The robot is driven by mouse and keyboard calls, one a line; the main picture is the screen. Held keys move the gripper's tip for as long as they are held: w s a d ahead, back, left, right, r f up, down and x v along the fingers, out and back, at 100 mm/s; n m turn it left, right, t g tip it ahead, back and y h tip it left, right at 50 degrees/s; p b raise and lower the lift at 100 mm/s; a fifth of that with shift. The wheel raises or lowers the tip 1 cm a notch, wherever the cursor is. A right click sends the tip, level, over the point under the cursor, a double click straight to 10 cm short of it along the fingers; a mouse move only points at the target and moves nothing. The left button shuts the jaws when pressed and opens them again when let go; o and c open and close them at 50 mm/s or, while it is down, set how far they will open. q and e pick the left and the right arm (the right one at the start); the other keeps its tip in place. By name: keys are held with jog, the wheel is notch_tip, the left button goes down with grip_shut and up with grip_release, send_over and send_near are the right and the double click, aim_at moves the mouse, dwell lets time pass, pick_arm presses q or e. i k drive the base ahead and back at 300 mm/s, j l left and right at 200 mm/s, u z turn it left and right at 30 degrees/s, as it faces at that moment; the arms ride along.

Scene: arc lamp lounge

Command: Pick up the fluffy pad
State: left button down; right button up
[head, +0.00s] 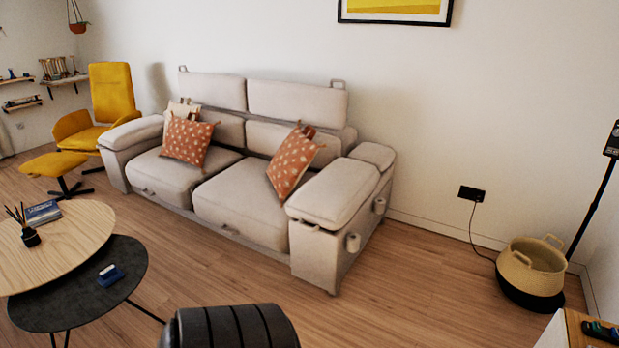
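I cannot clearly make out a fluffy pad in the head view. A small dark blue item with a pale spot on top (110,275) lies on the low dark round table (60,311) at the lower left; it is too small to tell what it is. Neither of my grippers is in view.
A light wooden round table (75,246) overlaps the dark table and carries a reed diffuser (28,236) and a book (42,213). A beige sofa (236,202) stands behind. A basket (531,268) is at right. Wooden floor (400,300) is clear between.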

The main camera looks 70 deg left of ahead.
aim_at(111, 275)
jog(key=j+u, duration=0.1)
jog(key=u, duration=3.5)
